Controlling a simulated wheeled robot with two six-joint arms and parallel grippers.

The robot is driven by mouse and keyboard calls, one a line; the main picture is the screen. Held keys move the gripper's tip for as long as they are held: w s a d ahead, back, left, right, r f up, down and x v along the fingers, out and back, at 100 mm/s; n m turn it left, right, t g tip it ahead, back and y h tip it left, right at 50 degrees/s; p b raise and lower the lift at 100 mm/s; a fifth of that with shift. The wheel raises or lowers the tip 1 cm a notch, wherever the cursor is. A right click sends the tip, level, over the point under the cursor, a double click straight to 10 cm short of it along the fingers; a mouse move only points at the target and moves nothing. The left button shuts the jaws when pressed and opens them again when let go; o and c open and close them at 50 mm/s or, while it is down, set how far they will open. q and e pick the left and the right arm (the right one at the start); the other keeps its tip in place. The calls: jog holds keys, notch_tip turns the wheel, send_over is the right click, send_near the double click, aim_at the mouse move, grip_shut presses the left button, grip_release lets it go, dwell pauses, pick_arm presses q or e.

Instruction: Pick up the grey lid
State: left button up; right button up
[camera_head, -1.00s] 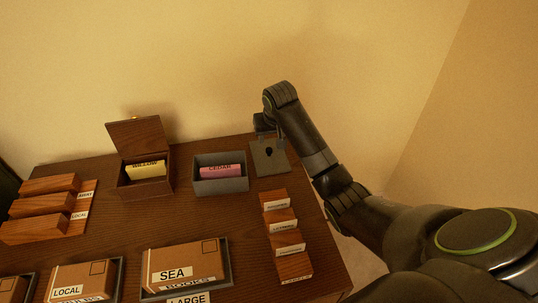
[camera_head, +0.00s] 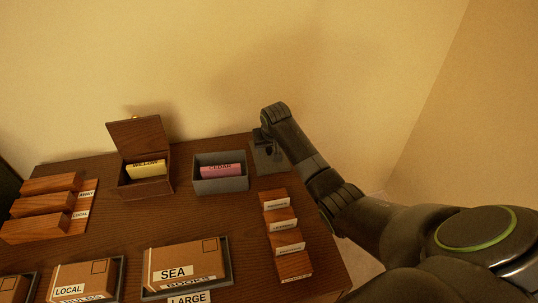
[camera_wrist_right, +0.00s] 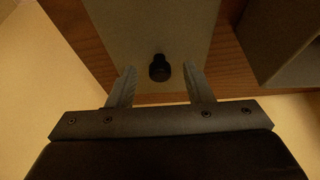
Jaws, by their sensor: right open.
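The grey lid (camera_head: 276,165) lies flat at the back right of the desk, beside the grey box. My right gripper (camera_head: 264,146) is low over the lid and partly hides it. In the right wrist view the lid (camera_wrist_right: 150,22) has a small black knob (camera_wrist_right: 159,70). The open fingers of my right gripper (camera_wrist_right: 160,72) stand on either side of the knob, with gaps showing on both sides. I cannot tell whether the fingertips touch the lid. My left gripper is not in view.
The open grey box (camera_head: 221,186) holds a pink CEDAR block (camera_head: 221,170). A wooden box (camera_head: 146,190) with a raised lid holds a yellow block (camera_head: 149,169). A stepped card rack (camera_head: 292,264) stands in front of the lid. The wall is close behind.

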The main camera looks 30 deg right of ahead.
grip_shut()
